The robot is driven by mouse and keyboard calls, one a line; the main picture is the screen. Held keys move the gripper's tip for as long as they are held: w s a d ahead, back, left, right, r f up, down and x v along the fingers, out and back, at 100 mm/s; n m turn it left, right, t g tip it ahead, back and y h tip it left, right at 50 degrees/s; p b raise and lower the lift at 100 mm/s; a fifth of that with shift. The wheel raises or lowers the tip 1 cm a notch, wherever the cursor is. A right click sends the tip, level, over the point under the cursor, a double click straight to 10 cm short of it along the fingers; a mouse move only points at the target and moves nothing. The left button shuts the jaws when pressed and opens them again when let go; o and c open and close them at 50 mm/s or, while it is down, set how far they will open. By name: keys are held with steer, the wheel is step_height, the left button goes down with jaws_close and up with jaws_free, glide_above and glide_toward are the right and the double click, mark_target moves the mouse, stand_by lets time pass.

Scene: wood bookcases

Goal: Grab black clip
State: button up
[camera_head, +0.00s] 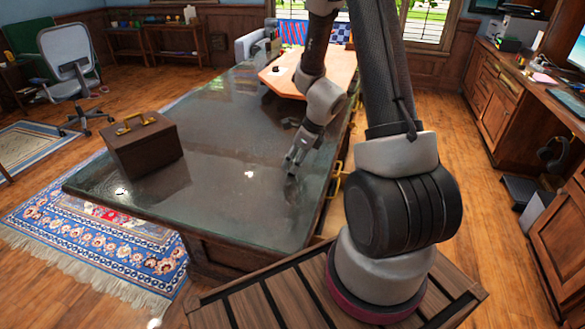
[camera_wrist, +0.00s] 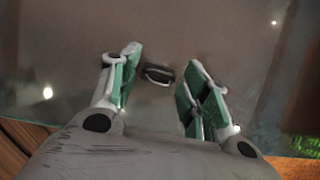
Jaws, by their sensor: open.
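A small black clip (camera_wrist: 158,74) lies on the dark glossy table top (camera_head: 215,150). In the wrist view it sits just ahead of my gripper (camera_wrist: 160,90), between the lines of the two green-padded fingers. My gripper is open and empty, with a gap on each side of the clip. In the head view my gripper (camera_head: 292,168) hangs low over the table near its right edge, fingers pointing down. I cannot make out the clip there; the gripper likely hides it.
A brown wooden box with a brass handle (camera_head: 143,143) stands on the table's left side. An orange-brown wooden board (camera_head: 340,72) is at the far end. The table middle is clear. A patterned rug (camera_head: 90,245) lies on the floor at left.

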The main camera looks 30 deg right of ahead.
steer(key=shift+x, duration=0.75)
steer(key=c, duration=0.5)
